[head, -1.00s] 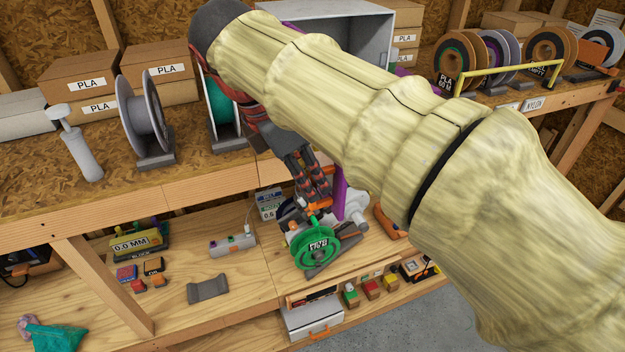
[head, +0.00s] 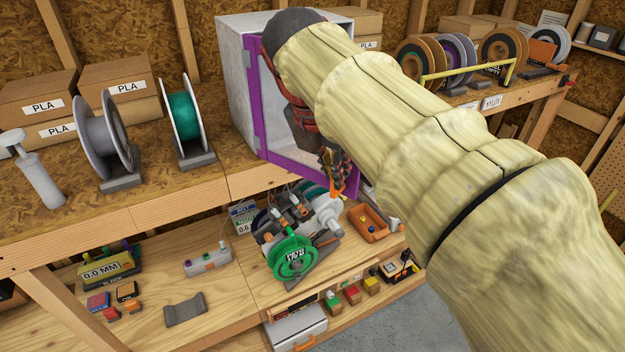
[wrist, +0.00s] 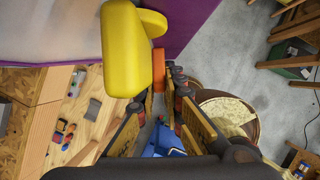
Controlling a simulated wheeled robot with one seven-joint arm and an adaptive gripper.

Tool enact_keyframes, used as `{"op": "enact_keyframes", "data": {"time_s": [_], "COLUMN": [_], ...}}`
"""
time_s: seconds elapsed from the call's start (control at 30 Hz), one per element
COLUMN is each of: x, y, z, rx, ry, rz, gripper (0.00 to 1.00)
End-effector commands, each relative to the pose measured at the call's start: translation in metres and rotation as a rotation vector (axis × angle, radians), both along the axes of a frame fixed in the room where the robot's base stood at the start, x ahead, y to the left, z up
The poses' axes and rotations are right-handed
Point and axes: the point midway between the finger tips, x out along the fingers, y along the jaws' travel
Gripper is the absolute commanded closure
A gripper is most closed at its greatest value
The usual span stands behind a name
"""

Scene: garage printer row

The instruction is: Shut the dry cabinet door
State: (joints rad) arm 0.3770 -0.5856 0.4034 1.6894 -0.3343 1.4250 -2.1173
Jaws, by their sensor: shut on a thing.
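The dry cabinet (head: 235,70) is a grey box on the bench top, partly hidden behind my arm. Its purple-framed door (head: 258,110) has a pale panel and stands ajar, its lower right corner reaching out past the bench front. The door also shows in the wrist view (wrist: 188,22). My gripper (head: 335,172) is at the lower right part of the door, shut on the door handle. In the wrist view the handle shows as a yellow block (wrist: 135,50) with an orange piece, by my fingertips (wrist: 165,88). The arm hides much of the door.
A green spool (head: 293,257) and a grey machine stand on the lower shelf below the door, with an orange bin (head: 368,222) beside them. Teal (head: 184,118) and grey (head: 105,140) spools stand left of the cabinet. Grey floor (wrist: 235,50) is open beyond the door.

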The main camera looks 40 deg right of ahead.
Motion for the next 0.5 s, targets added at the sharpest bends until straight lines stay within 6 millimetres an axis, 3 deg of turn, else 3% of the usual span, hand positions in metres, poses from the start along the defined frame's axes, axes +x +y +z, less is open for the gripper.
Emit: {"op": "enact_keyframes", "data": {"time_s": [0.2, 0.5], "x": [0.002, 0.01], "y": [-0.035, -0.063], "z": [0.002, 0.001], "rx": [0.001, 0.0], "ry": [0.001, 0.001], "rz": [0.036, 0.039], "gripper": [1.0, 1.0]}}
